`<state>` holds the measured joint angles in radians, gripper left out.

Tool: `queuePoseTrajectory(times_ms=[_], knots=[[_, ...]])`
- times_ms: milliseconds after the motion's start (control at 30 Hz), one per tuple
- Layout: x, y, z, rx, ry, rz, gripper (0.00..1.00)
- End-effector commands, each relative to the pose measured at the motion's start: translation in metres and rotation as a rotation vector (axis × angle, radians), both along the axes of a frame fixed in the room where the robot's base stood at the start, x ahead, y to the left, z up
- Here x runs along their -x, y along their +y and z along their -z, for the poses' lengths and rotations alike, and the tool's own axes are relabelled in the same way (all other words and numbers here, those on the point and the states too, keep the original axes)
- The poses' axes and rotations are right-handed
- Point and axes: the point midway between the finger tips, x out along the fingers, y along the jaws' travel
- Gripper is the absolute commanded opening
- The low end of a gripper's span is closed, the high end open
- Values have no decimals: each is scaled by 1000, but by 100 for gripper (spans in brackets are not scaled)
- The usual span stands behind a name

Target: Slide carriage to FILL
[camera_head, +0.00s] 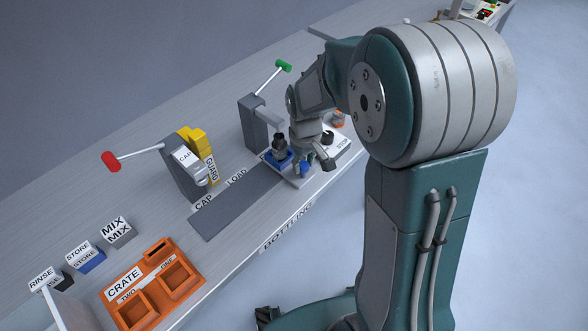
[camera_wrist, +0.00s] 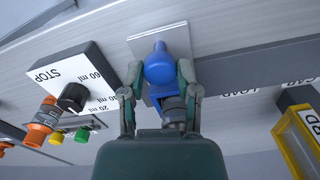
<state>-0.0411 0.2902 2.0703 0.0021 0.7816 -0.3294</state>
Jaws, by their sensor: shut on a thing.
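The blue carriage (camera_head: 272,160) sits at the right end of the dark grey track (camera_head: 232,205), to the right of the LOAD label. A dark bottle (camera_head: 279,145) stands upright on it. The carriage's blue knob (camera_head: 304,165) is at the bench's front side. My gripper (camera_head: 318,160) is down at the knob. In the wrist view my gripper (camera_wrist: 160,72) has one finger on each side of the blue knob (camera_wrist: 158,62) and is shut on it. A FILL label cannot be read; my arm hides part of that area.
A grey post with a green-tipped lever (camera_head: 283,67) stands behind the carriage. A capping post with a red-tipped lever (camera_head: 110,161) and a yellow guard (camera_head: 196,140) stand left. An orange crate (camera_head: 190,262) is farther left. A dial box (camera_wrist: 70,75) marked STOP is beside my gripper.

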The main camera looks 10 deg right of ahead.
Motion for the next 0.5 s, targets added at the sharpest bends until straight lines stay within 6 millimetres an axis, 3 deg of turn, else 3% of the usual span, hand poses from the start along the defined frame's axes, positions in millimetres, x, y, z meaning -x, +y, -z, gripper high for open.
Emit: queuePoseTrajectory(times_ms=[367,400,433,500], knots=[[-3,-6,0,1,-4,0,0],[-3,-6,0,1,-4,0,59],[-3,-6,0,1,-4,1,73],[-3,-6,0,1,-4,0,76]])
